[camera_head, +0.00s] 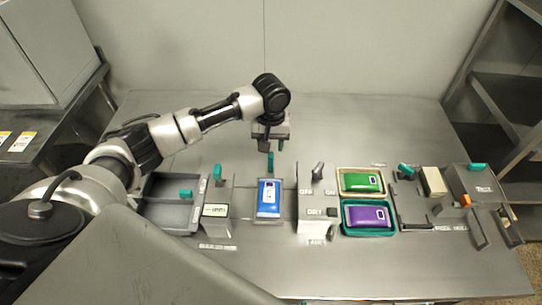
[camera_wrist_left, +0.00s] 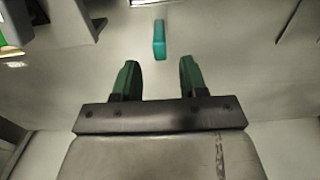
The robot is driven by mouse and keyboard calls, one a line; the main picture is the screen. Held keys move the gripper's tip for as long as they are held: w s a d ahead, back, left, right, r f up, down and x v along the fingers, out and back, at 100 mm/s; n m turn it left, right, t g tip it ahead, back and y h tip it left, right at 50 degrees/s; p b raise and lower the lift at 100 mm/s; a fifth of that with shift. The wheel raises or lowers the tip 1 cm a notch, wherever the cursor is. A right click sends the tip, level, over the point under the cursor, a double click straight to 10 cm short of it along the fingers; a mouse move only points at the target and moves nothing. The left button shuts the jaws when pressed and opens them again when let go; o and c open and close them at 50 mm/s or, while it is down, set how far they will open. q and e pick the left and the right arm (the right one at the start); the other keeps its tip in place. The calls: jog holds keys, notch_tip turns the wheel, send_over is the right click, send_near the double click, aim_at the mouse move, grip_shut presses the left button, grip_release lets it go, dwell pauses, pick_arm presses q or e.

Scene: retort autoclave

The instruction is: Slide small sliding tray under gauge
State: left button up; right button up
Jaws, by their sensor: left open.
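A blue pouch (camera_head: 269,193) lies on a small narrow tray in the middle of the table. A teal upright handle (camera_head: 270,164) stands at the tray's far end. It also shows in the left wrist view (camera_wrist_left: 159,40), ahead of the fingers and roughly between them. My left gripper (camera_head: 271,146) is open and empty, just behind the handle and apart from it. Its two green fingertips (camera_wrist_left: 155,78) show clearly in the wrist view. A grey block fixture (camera_head: 316,205) with labels and a dark knob stands right of the tray; I cannot tell whether it is the gauge. My right gripper is not in view.
Left of the tray are a grey bin (camera_head: 168,215) and a labelled block (camera_head: 216,210). To the right, a green pouch (camera_head: 362,182) and a purple pouch (camera_head: 367,216) lie in trays. More fixtures stand at far right. The table behind is clear.

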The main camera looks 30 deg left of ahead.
aim_at(271, 154)
pick_arm(q)
notch_tip(271, 154, down, 4)
jog(key=shift+s+d+r, duration=0.1)
jog(key=shift+s+r, duration=0.05)
jog(key=shift+r, duration=0.1)
notch_tip(271, 154, down, 3)
jog(key=shift+r, duration=0.1)
jog(key=shift+f, duration=0.65)
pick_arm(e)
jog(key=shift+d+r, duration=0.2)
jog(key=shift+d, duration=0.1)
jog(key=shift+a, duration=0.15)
pick_arm(q)
jog(key=shift+c, duration=1.6)
grip_shut()
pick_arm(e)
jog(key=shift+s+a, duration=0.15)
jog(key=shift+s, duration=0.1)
